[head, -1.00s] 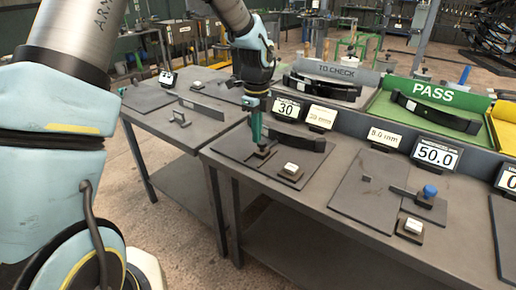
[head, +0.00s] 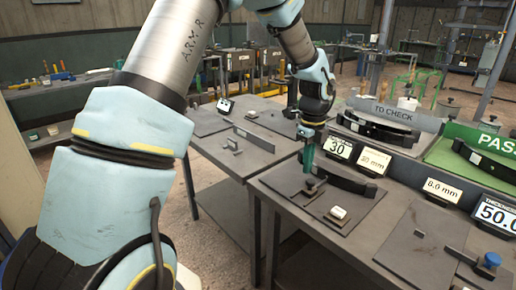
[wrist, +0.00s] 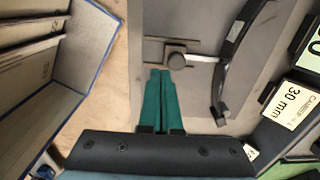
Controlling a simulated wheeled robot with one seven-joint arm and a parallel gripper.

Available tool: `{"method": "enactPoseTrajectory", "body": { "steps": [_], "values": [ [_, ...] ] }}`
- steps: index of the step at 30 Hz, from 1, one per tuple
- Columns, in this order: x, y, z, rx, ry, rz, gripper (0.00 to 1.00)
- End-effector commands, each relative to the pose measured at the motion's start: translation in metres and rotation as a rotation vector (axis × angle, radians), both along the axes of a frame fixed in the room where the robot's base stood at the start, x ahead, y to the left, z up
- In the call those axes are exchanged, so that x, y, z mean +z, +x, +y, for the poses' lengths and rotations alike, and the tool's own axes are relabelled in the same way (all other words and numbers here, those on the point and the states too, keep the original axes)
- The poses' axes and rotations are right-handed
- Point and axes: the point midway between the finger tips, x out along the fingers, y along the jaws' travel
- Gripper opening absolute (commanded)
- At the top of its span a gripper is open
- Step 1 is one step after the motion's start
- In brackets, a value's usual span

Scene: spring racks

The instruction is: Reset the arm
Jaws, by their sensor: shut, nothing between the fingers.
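My gripper (head: 309,160) has green fingers that are shut and empty. In the head view it points down over the dark plate on the nearer table, close to a small dark knob (head: 313,185). In the wrist view the closed fingertips (wrist: 160,74) lie just below a round knob (wrist: 177,61) on a dark bar; whether they touch it I cannot tell. My arm reaches across the upper middle of the head view.
A white block (head: 338,213) sits on the plate. A display reading 30 (head: 337,148), a "30 mm" card (head: 374,160) and the "TO CHECK" tray (head: 392,113) stand behind.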

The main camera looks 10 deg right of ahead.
Motion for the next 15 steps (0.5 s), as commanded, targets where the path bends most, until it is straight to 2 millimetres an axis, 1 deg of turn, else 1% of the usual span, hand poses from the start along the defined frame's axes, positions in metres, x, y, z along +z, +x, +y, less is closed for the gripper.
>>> {"method": "enactPoseTrajectory", "body": {
  "steps": [2,5,8,9,10,11,12,14,15],
  "values": [
    [0.002,0.003,0.008,0.046,0.000,-0.004,0.00],
    [0.010,0.011,0.039,0.222,-0.002,-0.013,0.00],
    [0.021,0.018,0.091,0.542,-0.012,-0.028,0.00],
    [0.026,0.019,0.117,0.698,-0.016,-0.034,0.00],
    [0.029,0.019,0.136,0.821,-0.023,-0.038,0.00],
    [0.033,0.017,0.155,0.945,-0.030,-0.043,0.00],
    [0.037,0.014,0.180,1.110,-0.039,-0.047,0.00],
    [0.042,0.007,0.215,1.356,-0.056,-0.053,0.00],
    [0.044,0.000,0.237,1.520,-0.071,-0.054,0.00]
  ]
}}
